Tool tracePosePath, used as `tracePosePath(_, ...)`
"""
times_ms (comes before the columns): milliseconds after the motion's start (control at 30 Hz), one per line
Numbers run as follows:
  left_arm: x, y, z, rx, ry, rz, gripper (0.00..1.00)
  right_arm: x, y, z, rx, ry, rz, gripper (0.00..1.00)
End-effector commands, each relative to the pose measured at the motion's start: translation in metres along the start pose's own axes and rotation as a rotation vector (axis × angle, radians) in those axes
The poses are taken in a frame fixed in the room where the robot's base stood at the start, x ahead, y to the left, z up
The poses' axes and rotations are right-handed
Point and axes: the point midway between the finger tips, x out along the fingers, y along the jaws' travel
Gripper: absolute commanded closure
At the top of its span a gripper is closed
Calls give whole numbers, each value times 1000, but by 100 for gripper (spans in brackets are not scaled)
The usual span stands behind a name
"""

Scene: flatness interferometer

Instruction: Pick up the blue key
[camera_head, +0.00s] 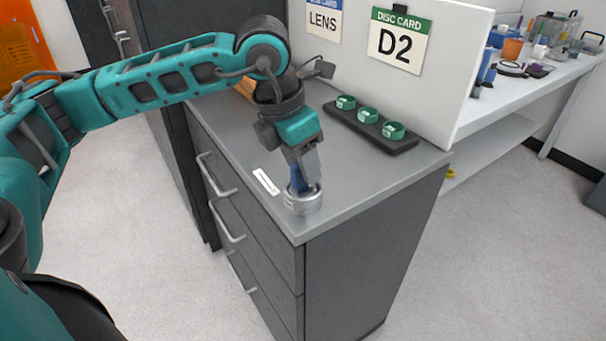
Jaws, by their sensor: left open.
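The blue key (296,181) stands at a round silver holder (303,205) near the front corner of the grey cabinet top. Only part of the key shows, since my left gripper covers the rest. My left gripper (306,180) points down over the holder, with its fingers at the key. The jaws are open, and the far finger is mostly hidden. I cannot tell whether a finger touches the key. My right gripper is out of view.
A white label strip (266,181) lies left of the holder. A dark tray (404,148) with green-ringed discs sits at the back, below a white panel (456,60) with the "LENS" and "D2" cards. A white bench (480,120) with assorted items stands to the right.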

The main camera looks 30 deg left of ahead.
Motion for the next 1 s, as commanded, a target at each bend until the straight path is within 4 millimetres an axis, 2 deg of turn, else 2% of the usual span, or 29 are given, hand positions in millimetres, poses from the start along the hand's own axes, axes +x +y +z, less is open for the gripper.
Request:
tracePosePath(100, 18, 0, 1, -1, 3, -1, 53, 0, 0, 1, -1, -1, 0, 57)
tracePosePath(200, 26, 0, 1, 0, 1, -1, 53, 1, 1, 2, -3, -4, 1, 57)
tracePosePath(467, 28, 0, 1, 0, 0, -1, 53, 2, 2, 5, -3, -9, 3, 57)
tracePosePath(900, 28, 0, 1, 0, 0, -1, 95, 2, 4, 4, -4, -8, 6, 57)
tracePosePath(1000, 28, 0, 1, 0, 0, -1, 100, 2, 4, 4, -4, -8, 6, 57)
